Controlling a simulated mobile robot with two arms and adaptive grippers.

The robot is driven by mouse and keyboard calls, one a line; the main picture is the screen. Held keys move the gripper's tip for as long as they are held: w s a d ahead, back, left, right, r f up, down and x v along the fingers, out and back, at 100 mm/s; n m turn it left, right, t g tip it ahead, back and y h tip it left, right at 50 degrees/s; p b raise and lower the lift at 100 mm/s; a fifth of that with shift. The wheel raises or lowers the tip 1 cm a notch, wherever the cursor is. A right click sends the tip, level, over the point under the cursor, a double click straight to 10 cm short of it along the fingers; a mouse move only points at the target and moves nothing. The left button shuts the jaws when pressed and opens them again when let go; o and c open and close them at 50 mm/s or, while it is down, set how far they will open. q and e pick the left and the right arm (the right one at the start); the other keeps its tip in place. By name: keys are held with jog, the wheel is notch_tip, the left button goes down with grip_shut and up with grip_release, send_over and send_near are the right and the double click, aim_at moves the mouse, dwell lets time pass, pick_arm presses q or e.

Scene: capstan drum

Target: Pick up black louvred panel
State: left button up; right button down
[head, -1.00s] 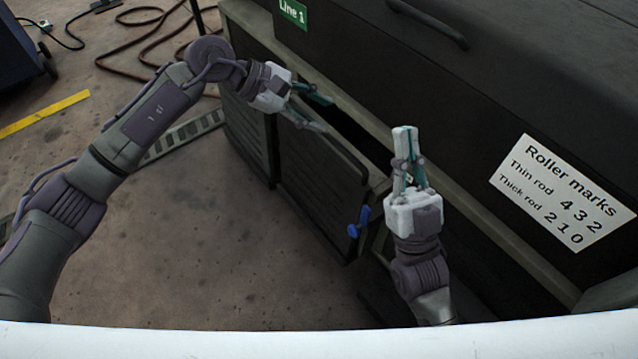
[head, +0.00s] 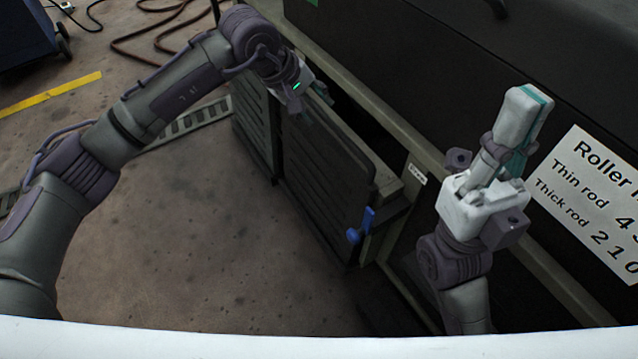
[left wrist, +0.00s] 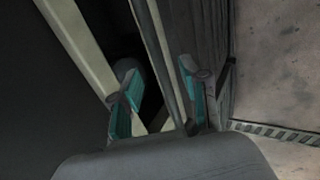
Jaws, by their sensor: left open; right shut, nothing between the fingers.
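The black louvred panel (head: 325,185) stands upright at the front of the dark machine, its top leaning out from the frame with a dark gap behind. My left gripper (head: 318,102) is at the panel's upper edge, partly hidden by its own wrist. In the left wrist view my left gripper (left wrist: 158,95) is open, one finger over the dark gap and the other by the louvred face (left wrist: 197,35). The panel's top edge runs between them; contact cannot be told. My right gripper (head: 525,105) is shut and empty, raised in front of the machine at the right.
A blue latch (head: 361,226) sits by the panel's right side. Another louvred panel (head: 254,120) is at its left. A white sign (head: 595,205) about roller marks is on the machine. The concrete floor (head: 200,240) in front is clear. A hose (head: 160,32) lies at the back.

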aim_at(324, 114)
pick_arm(q)
jog(key=b+x, duration=0.2)
jog(key=x, duration=0.3)
jog(key=shift+d+f+b, duration=0.1)
jog(key=shift+b, duration=0.2)
grip_shut()
jog(key=shift+r, duration=0.25)
